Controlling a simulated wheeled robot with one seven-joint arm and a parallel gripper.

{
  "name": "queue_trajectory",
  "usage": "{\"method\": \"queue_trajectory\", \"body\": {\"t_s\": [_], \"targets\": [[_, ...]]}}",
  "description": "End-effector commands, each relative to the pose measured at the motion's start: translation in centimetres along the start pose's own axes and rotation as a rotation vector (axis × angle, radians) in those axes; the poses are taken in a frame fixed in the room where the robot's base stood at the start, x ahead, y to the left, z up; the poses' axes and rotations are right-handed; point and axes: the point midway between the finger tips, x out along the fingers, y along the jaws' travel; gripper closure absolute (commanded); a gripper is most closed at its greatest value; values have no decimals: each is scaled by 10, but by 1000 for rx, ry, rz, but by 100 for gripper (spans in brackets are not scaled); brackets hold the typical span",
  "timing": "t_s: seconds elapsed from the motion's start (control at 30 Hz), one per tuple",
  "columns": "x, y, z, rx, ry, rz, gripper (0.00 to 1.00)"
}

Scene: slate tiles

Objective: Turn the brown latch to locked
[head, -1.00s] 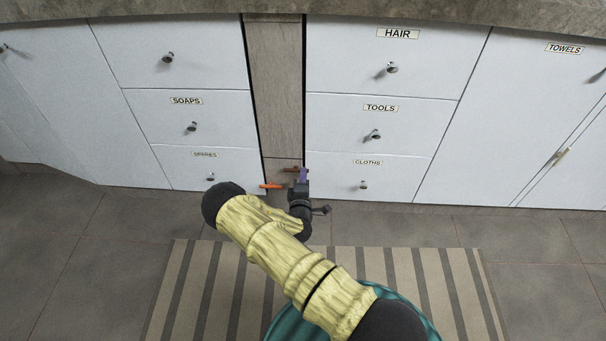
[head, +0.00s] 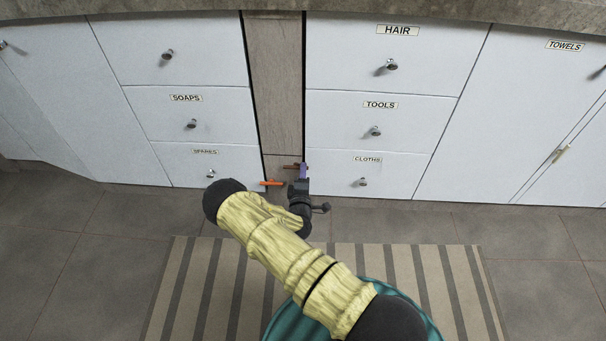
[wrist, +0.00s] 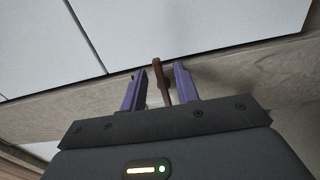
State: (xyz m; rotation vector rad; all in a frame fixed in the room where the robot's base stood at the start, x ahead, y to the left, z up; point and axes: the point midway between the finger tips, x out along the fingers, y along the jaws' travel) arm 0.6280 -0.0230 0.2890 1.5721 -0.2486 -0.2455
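The brown latch (wrist: 161,82) shows in the wrist view as a narrow bar between my two purple fingers, with visible gaps on both sides. In the head view a small brown part of it (head: 290,167) shows low on the wood-toned panel, just left of the fingers. My gripper (wrist: 160,72) is open around the latch and does not visibly pinch it. In the head view my gripper (head: 304,170) is near the floor at the foot of the panel. The latch's base is partly hidden.
An orange bar (head: 272,183) sticks out just left of my gripper. White drawers labelled SPARES (head: 190,165) and CLOTHS (head: 345,170) flank the wood-toned panel (head: 275,90). A striped rug (head: 440,275) lies on the slate tiles.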

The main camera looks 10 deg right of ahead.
Motion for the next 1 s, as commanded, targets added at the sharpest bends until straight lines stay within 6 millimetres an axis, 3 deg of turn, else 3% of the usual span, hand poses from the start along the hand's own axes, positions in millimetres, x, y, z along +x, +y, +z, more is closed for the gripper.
{"method": "queue_trajectory", "body": {"t_s": [0.27, 0.8, 1.0], "targets": [[-30, 3, -1, -3, 2, -4, 69], [-138, 2, 0, -2, 3, -5, 69], [-167, 1, 0, -1, 1, -4, 69]]}}
